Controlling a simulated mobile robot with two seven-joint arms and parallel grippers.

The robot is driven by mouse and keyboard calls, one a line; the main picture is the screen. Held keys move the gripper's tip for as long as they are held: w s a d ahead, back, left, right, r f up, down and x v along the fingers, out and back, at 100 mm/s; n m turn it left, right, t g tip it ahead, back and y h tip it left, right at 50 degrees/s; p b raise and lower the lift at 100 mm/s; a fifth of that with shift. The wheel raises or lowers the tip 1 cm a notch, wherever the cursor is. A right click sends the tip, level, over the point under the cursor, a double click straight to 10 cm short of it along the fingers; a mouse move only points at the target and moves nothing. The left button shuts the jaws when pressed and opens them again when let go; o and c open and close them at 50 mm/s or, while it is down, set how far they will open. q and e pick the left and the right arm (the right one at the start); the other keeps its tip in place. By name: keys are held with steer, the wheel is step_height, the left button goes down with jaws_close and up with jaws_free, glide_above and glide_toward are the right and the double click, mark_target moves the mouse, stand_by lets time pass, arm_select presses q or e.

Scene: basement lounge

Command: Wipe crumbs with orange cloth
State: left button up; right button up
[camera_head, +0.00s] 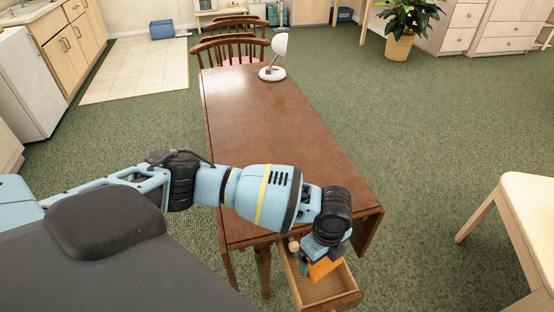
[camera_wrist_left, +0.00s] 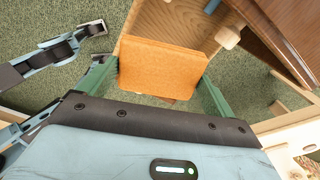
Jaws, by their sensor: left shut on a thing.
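The orange cloth (camera_head: 325,267) is between the green fingers of my left gripper (camera_head: 316,263), over the open drawer (camera_head: 345,300) at the near end of the brown wooden table (camera_head: 270,120). In the left wrist view the cloth (camera_wrist_left: 160,70) is a flat orange piece spanning the space between both fingers (camera_wrist_left: 160,82), with the wooden drawer (camera_wrist_left: 165,25) behind it. My left gripper is shut on the cloth. I can make out no crumbs on the visible tabletop; my left arm hides part of its near end.
A white lamp (camera_head: 273,70) stands at the table's far end, with wooden chairs (camera_head: 229,48) beyond. A pale wooden table (camera_head: 525,210) stands at the right. A potted plant (camera_head: 399,40) is at the back. Green carpet (camera_head: 430,120) lies open right of the brown table.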

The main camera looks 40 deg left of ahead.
arm_select(q)
steer(key=s+a+r+n, duration=0.1)
steer(key=r+n, duration=0.2)
steer(key=s+r+n, duration=0.1)
steer(key=r+n, duration=0.1)
steer(key=n, duration=0.2)
steer(key=s+a+r+n, duration=0.1)
steer(key=r+n, duration=0.2)
steer(key=shift+s+a+r+n, duration=0.15)
steer(key=shift+a+r+n, duration=0.15)
steer(key=shift+a+r, duration=0.05)
steer(key=s+a+r+n, duration=0.4)
steer(key=r+n, duration=0.4)
steer(key=n, duration=0.3)
steer(key=shift+s+a+r, duration=0.4)
steer(key=shift+s, duration=0.05)
